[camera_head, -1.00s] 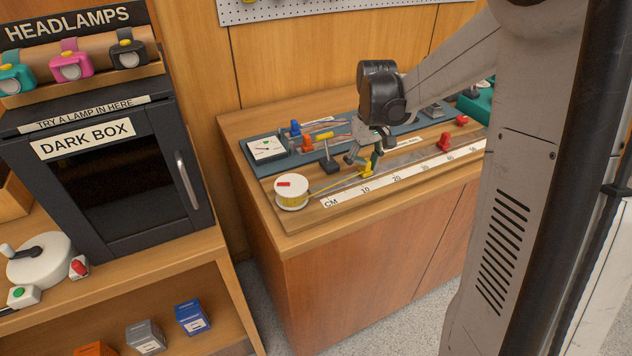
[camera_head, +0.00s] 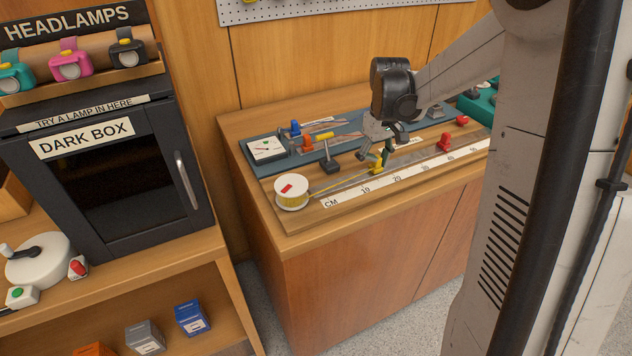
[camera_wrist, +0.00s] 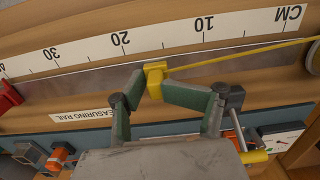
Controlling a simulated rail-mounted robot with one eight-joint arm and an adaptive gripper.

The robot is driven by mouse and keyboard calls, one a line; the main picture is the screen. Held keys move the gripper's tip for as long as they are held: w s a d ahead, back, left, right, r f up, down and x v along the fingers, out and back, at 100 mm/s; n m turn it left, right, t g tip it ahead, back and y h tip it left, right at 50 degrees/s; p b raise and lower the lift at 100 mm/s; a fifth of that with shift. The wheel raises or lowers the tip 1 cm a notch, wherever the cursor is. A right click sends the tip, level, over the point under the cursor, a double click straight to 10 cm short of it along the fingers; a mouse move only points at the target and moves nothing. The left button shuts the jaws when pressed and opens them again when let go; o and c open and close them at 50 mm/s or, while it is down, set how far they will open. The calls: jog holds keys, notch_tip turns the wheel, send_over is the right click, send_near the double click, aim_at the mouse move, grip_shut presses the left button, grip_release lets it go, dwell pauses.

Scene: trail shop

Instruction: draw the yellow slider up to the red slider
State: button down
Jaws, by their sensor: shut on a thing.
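The yellow slider (camera_head: 376,166) sits on the measuring rail near the 10 end of the scale, with a yellow cord running left from it to a round white spool (camera_head: 291,190). My gripper (camera_head: 378,152) is shut on it; in the wrist view the fingers close around the yellow slider (camera_wrist: 154,78) between the 10 and 20 marks. The red slider (camera_head: 444,142) stands farther right on the rail, apart from the yellow one. The red slider also shows at the left edge of the wrist view (camera_wrist: 8,94).
The white centimetre scale (camera_head: 400,174) runs along the front of the rail. The rail between the sliders looks clear. A red knob (camera_head: 461,120) is behind the red slider.

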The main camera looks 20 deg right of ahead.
aim_at(423, 153)
jog(key=shift+w+d, duration=0.2)
jog(key=shift+d, duration=1.1)
jog(key=shift+w+d+b, duration=0.2)
jog(key=shift+d, duration=1.05)
jog(key=shift+w+d+b, duration=0.15)
jog(key=shift+d, duration=1.2)
jog(key=shift+w+d, duration=0.15)
jog(key=shift+d, duration=1.05)
jog(key=shift+w+d, duration=0.15)
jog(key=shift+d, duration=1)
jog(key=shift+w+d+b, duration=0.2)
jog(key=shift+d, duration=1.05)
jog(key=shift+w+d+b, duration=0.15)
jog(key=shift+d, duration=1.1)
